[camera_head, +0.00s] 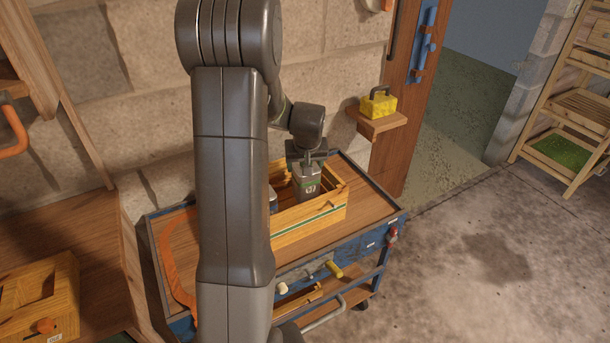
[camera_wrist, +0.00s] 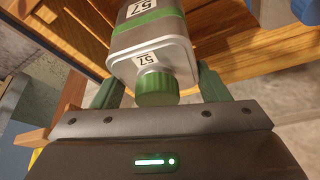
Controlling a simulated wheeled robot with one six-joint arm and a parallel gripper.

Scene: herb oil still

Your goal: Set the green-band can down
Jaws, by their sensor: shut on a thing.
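The green-band can (camera_head: 307,186) is a grey metal can with a number label. In the wrist view the can (camera_wrist: 155,45) shows a green cap, a green band and the number 57. My gripper (camera_head: 306,164) is shut on it at the cap end, one finger on each side. The can is in or just over the wooden crate with a green stripe (camera_head: 318,217). I cannot tell whether its base touches the crate floor. Part of a bluish-grey thing (camera_head: 273,199) shows at the crate's left, mostly hidden behind my arm.
The crate stands on a wood-topped blue cart (camera_head: 372,205), with bare top to its right. A yellow box with a handle (camera_head: 378,105) sits on a small wall shelf (camera_head: 377,124). Another wooden crate (camera_head: 38,295) is at lower left. The floor at right is clear.

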